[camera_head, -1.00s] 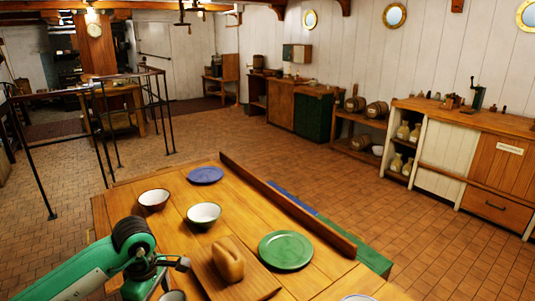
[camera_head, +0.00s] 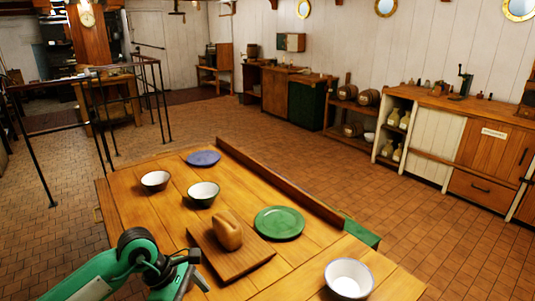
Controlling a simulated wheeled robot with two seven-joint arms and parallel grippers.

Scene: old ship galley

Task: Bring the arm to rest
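My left arm, green with dark joints, comes in from the lower left in the head view. Its gripper (camera_head: 192,274) is over the near left part of the wooden table (camera_head: 130,207), just left of the cutting board (camera_head: 245,266). A brown loaf (camera_head: 227,231) lies on that board, apart from the gripper. I see nothing held in the gripper, but its finger gap is not clear from this angle. My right arm and gripper are not in view.
Open tiled floor lies beyond.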

